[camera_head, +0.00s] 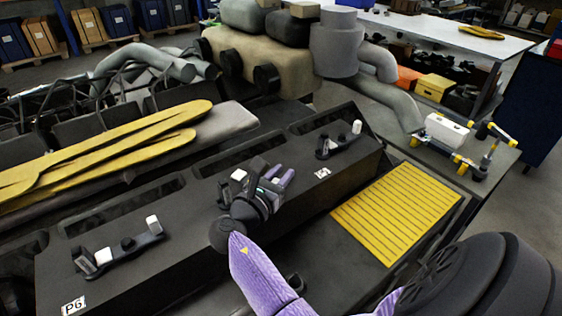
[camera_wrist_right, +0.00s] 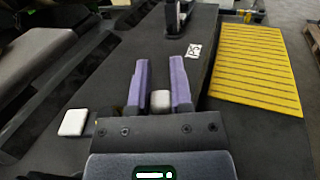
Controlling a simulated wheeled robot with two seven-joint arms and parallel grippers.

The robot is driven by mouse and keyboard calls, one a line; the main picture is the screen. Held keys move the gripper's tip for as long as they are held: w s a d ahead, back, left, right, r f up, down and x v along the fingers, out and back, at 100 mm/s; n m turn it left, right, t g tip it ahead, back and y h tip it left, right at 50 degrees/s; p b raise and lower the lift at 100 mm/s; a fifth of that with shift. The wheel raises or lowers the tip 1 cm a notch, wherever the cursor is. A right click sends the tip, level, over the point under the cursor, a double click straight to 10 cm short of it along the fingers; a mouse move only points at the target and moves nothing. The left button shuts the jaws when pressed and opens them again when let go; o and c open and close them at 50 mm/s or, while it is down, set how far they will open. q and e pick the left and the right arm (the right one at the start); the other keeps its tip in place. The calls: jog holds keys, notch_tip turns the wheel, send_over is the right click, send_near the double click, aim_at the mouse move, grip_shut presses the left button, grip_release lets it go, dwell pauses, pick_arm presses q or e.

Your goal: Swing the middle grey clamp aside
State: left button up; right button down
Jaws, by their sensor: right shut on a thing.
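The middle grey clamp is mostly hidden under my right gripper (camera_head: 284,178) on top of the dark engine block. One pale end of the clamp (camera_head: 239,175) shows beside the gripper. In the right wrist view, a light grey block (camera_wrist_right: 160,100) of the clamp sits between the two purple fingers of my right gripper (camera_wrist_right: 159,82), which is shut on it. The clamp's other pale end (camera_wrist_right: 73,122) shows left of the gripper. My left gripper is not in view.
Similar clamps sit on the block at the left (camera_head: 124,246) and at the right (camera_head: 338,142). A yellow ribbed plate (camera_head: 398,212) lies right of the block. Long yellow parts (camera_head: 110,155) lie at the left. A grey cylinder and pipes (camera_head: 336,45) stand behind.

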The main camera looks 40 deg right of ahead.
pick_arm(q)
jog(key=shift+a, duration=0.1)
pick_arm(e)
jog(key=shift+a+f+m+g, duration=0.15)
jog(key=shift+m+g, duration=0.15)
jog(key=shift+g, duration=0.2)
jog(key=c, duration=0.5)
grip_release()
